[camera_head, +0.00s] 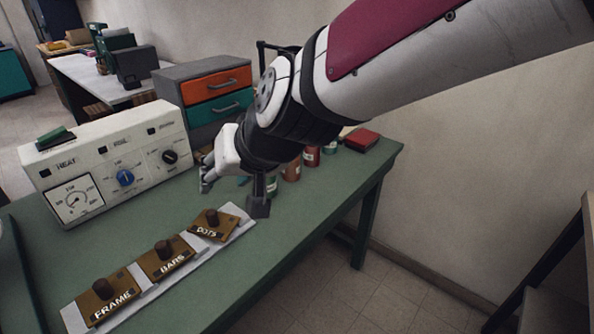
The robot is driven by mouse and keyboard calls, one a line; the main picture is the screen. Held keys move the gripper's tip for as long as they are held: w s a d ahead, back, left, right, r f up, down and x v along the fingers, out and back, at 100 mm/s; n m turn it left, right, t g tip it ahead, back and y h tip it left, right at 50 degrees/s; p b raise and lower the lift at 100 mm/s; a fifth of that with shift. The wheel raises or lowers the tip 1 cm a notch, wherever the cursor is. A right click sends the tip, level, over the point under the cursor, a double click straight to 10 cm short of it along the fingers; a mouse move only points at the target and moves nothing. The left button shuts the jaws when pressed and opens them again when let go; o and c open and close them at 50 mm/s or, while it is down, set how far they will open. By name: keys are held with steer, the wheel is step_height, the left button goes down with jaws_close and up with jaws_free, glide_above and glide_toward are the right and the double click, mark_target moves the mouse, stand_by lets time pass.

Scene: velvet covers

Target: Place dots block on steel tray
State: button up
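The dots block (203,231) is a brown plate with a dark knob on top and the label DOTS. It lies at the right end of a pale strip (150,295) on the green table. My gripper (233,192) is above and behind the dots block, with its fingers spread apart and nothing visible between them. The fingers look clear of the block.
The bars block (168,262) and frame block (106,301) share the strip. A control box (110,150) stands behind them. A drawer unit (208,95), several small jars (311,157) and a red box (361,139) are at the back. The table's right front (300,230) is clear.

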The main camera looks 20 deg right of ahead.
steer(key=s+d+f+g+h, duration=0.1)
steer(key=s+d+g+h, duration=0.3)
steer(key=s+d, duration=1.4)
steer(key=s+g, duration=0.1)
steer(key=s, duration=0.3)
steer(key=shift+s+d, duration=0.2)
steer(key=shift+d, duration=0.05)
